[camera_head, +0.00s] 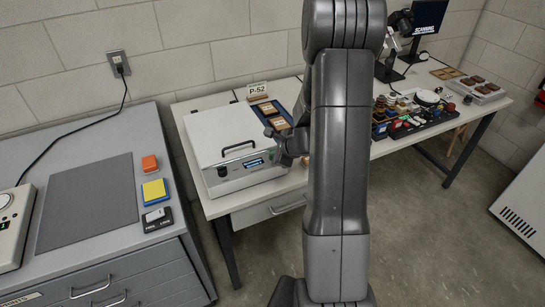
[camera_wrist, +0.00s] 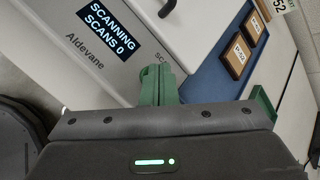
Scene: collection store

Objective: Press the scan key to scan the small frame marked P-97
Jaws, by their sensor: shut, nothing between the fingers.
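The scanner (camera_head: 235,150) is a white box on the white bench, with its lid down. Its small display (camera_wrist: 108,28) reads "SCANNING SCANS 0" in the wrist view. My gripper (camera_head: 277,137) is over the scanner's front right side. Its green fingers (camera_wrist: 160,82) are shut and empty, their tips close to the front panel; I cannot tell whether they touch. No frame legibly marked P-97 shows.
Many small items crowd the bench (camera_head: 405,145) further right. A monitor (camera_head: 428,16) reads "SCANNING". A grey drawer cabinet (camera_head: 125,225) stands left.

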